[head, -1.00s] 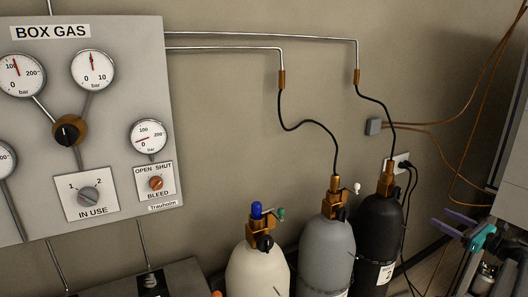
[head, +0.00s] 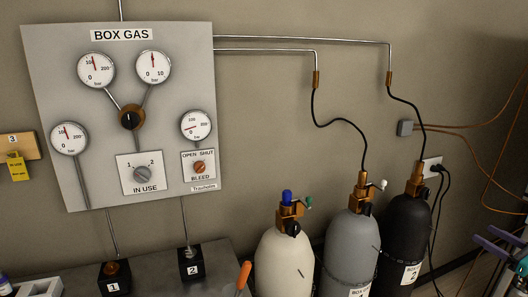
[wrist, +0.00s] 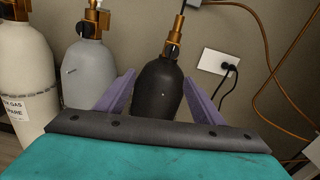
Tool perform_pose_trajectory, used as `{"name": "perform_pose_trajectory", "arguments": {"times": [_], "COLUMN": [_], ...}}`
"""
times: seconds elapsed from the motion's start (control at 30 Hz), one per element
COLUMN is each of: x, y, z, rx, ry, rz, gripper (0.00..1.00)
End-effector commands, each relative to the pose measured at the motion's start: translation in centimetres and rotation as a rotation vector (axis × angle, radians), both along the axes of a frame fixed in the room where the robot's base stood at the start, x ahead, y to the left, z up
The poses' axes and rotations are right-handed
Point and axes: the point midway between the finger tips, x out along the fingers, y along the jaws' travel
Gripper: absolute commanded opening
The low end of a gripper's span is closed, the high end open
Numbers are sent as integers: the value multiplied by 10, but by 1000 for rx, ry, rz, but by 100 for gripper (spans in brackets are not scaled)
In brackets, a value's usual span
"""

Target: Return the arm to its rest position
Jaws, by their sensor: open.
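My gripper (wrist: 158,98) shows in the wrist view with its two purple fingers spread apart and nothing between them. The black cylinder (wrist: 160,85) stands beyond the fingers and fills the gap between them in the picture; I see no contact. In the head view only the purple fingers of my gripper (head: 490,246) and a bit of teal show at the lower right edge. The rest of my arm is out of that view. The black cylinder (head: 405,235) is to the left of my gripper there, marked 2.
A grey cylinder (head: 350,245) and a cream cylinder (head: 283,262) stand left of the black one. The BOX GAS panel (head: 75,100) is on the wall, with pipes running right.

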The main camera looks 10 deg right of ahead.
Motion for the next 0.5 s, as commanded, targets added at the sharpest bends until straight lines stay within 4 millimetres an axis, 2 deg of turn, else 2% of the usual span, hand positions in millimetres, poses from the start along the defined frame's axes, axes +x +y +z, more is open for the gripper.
{"name": "perform_pose_trajectory", "arguments": {"times": [0.37, 0.5], "x": [27, 40], "y": [42, 66], "z": [-40, -63], "rx": [-54, -86], "ry": [56, 87], "rz": [53, 85], "gripper": [62, 62]}}
